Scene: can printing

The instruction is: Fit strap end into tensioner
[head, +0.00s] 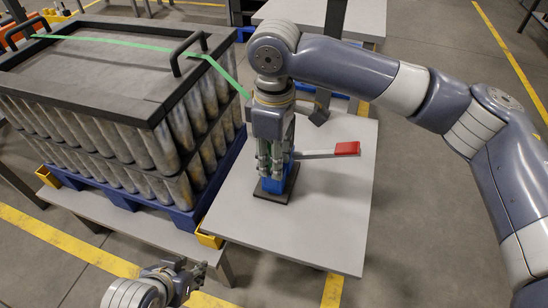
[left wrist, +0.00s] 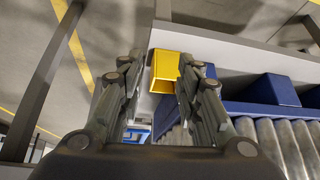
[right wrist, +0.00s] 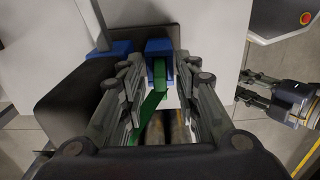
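The blue tensioner (head: 274,185) stands on a dark base plate on the light table, with a grey lever ending in a red grip (head: 346,148). The green strap (head: 110,41) lies over the can stack and slopes down behind my right gripper (head: 272,170), which points down over the tensioner. In the right wrist view the strap (right wrist: 153,107) passes between the spread fingers of the gripper (right wrist: 158,68) toward the blue tensioner part (right wrist: 158,46). Whether its end is inside is unclear. My left gripper (head: 200,268) is open and empty, low in front of the table.
The can stack (head: 185,135) with a dark top frame and black handles (head: 188,52) stands left on a blue pallet (head: 188,215). Yellow corner brackets (left wrist: 165,70) mark the pallet support.

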